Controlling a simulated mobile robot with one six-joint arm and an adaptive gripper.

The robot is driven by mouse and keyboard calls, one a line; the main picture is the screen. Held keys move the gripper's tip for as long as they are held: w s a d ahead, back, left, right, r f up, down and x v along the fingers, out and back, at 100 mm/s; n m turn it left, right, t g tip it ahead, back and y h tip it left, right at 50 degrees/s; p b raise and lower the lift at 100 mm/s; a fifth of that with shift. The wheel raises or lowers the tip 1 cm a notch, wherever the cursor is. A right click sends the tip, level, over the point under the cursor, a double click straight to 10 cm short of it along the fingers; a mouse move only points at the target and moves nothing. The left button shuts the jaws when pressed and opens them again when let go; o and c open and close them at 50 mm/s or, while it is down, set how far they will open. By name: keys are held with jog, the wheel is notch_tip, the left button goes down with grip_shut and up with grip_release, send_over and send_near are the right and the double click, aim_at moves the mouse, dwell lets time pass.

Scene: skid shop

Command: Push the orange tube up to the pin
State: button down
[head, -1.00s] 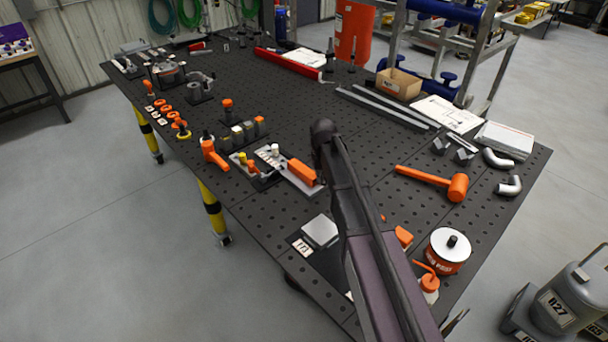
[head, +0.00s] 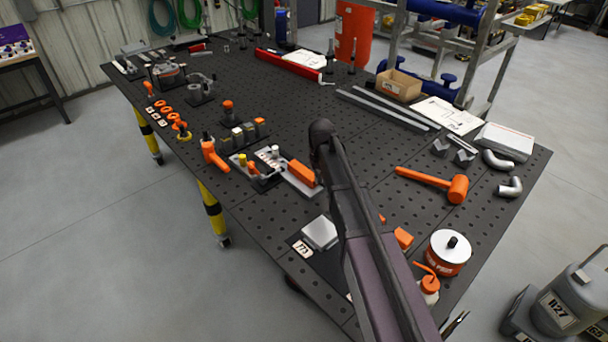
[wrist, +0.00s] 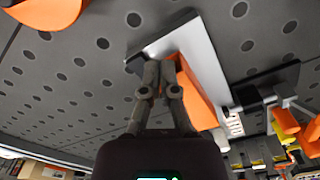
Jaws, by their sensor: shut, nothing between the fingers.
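The orange tube (head: 302,173) is a short block-like bar lying on a pale metal fixture plate (head: 313,190) in the head view. It also shows in the wrist view (wrist: 198,100), just right of my fingers. My gripper (wrist: 158,63) is shut and empty, its fingertips over the tube's near end and the plate. I cannot tell whether they touch the tube. In the head view my arm hides the gripper. A small pale upright piece (head: 275,150) stands at the far end of the plate; I cannot make out which part is the pin.
A toggle clamp with an orange handle (head: 252,168) stands left of the tube. A grey block (head: 320,232) lies nearer, an orange mallet (head: 440,183) to the right.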

aim_at(306, 171)
jog(key=shift+w+a, duration=2.8)
jog(key=shift+w, duration=0.05)
dwell(3.2)
jog(key=shift+s+d, duration=0.15)
jog(key=shift+s+d, duration=0.25)
dwell(0.5)
jog(key=shift+r+p, duration=3.5)
jog(key=shift+p, duration=0.05)
